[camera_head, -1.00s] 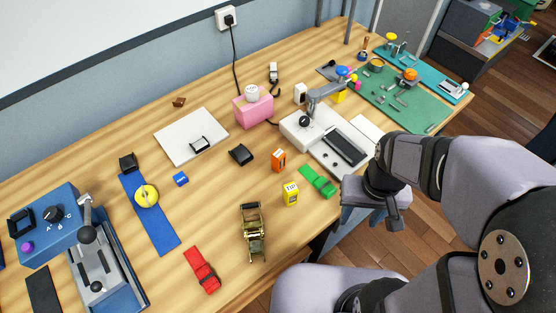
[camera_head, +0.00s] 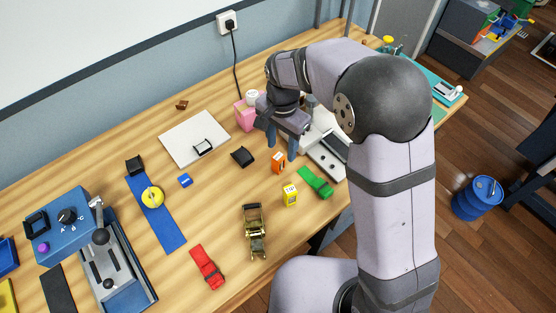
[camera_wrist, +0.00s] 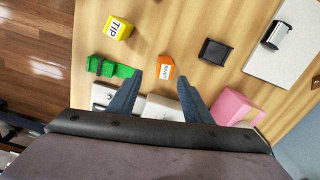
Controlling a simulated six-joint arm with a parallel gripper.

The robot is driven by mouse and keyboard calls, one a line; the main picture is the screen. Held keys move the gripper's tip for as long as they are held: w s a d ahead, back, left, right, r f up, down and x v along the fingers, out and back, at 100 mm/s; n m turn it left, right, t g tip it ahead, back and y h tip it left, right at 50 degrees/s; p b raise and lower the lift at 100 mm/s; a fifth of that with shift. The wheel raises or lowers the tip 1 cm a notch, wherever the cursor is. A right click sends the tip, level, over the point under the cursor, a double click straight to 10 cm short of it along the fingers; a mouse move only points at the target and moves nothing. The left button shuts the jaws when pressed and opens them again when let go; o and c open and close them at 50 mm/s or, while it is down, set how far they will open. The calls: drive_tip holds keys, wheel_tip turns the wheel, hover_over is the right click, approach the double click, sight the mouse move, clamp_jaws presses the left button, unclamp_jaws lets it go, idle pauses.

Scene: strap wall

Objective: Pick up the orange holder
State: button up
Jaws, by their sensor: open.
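The orange holder (camera_head: 278,161) is a small upright block with a white label, standing on the wooden table near its middle right. It also shows in the wrist view (camera_wrist: 165,68), just beyond the fingertips and roughly between them. My gripper (camera_head: 283,144) is open and empty, above the table and just behind the holder in the head view. In the wrist view my gripper's two dark blue fingers (camera_wrist: 160,84) are spread wide apart. They do not appear to touch the holder.
A yellow labelled block (camera_head: 291,195) and a green strap (camera_head: 315,182) lie close to the holder. A black buckle (camera_head: 242,156) sits to its left. A pink box (camera_wrist: 232,105) and a white device (camera_head: 326,158) are near my gripper. Bare wood lies left of the yellow block.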

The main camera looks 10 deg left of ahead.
sight(278, 156)
drive_tip(key=shift+w+a, duration=0.1)
drive_tip(key=shift+a, duration=0.35)
drive_tip(key=shift+f+p, duration=1.65)
drive_tip(key=shift+f, duration=2)
clamp_jaws()
